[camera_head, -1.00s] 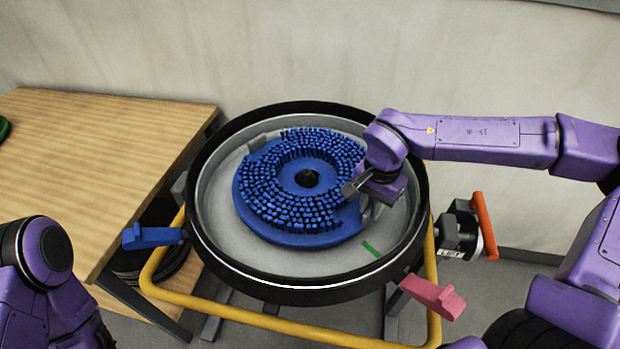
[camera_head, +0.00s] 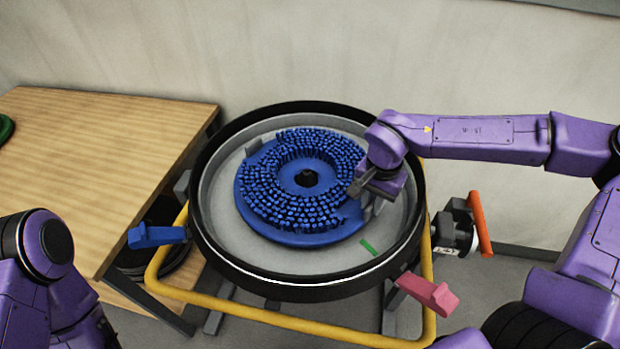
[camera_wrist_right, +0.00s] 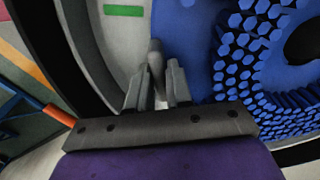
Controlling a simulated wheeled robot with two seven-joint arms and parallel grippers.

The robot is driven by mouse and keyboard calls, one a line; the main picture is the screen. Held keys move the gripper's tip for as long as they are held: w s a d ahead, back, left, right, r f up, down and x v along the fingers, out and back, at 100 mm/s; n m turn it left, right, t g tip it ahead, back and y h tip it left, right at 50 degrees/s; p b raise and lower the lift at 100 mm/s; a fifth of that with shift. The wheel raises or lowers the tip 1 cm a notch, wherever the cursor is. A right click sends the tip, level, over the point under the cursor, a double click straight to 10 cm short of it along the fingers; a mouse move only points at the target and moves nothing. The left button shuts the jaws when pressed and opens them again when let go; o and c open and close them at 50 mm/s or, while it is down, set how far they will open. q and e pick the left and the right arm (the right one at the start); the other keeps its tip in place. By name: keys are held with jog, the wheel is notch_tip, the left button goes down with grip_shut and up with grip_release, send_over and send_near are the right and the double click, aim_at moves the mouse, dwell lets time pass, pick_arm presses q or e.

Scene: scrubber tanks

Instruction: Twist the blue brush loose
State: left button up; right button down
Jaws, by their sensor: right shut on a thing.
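The blue brush (camera_head: 300,236), a round disc with several blue bristles and a dark centre hole, lies bristles up inside the round grey tank (camera_head: 221,210) with a black rim. My right gripper (camera_head: 357,188) reaches over the tank's right rim to the brush's right edge. In the right wrist view my right gripper (camera_wrist_right: 155,88) is shut on a grey rounded lug (camera_wrist_right: 155,60) at the brush's edge. A second grey lug (camera_head: 253,147) shows at the brush's upper left. Whether the lugs belong to brush or tank is unclear. My left gripper is out of view.
A yellow tube frame (camera_head: 270,320) surrounds the tank. A blue lever (camera_head: 157,236) sticks out left, a pink lever (camera_head: 427,293) at lower right, and an orange handle (camera_head: 481,223) at right. A green mark (camera_head: 369,246) is on the tank floor. A wooden table (camera_head: 90,170) stands left.

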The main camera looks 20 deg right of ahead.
jog(key=shift+w+d+r+n+p, duration=0.1)
jog(key=shift+w+d+n+p, duration=0.25)
jog(key=shift+p, duration=0.45)
jog(key=shift+w+d, duration=0.15)
jog(key=shift+d, duration=0.1)
jog(key=shift+w+d+n+p, duration=0.1)
jog(key=shift+n+p, duration=0.15)
jog(key=shift+p, duration=0.25)
jog(key=shift+w+d+n+p, duration=0.3)
jog(key=shift+w+d+p, duration=0.1)
jog(key=shift+p, duration=0.3)
jog(key=shift+w+d+n+p, duration=0.4)
jog(key=shift+w+d+p, duration=0.1)
jog(key=shift+p, duration=0.2)
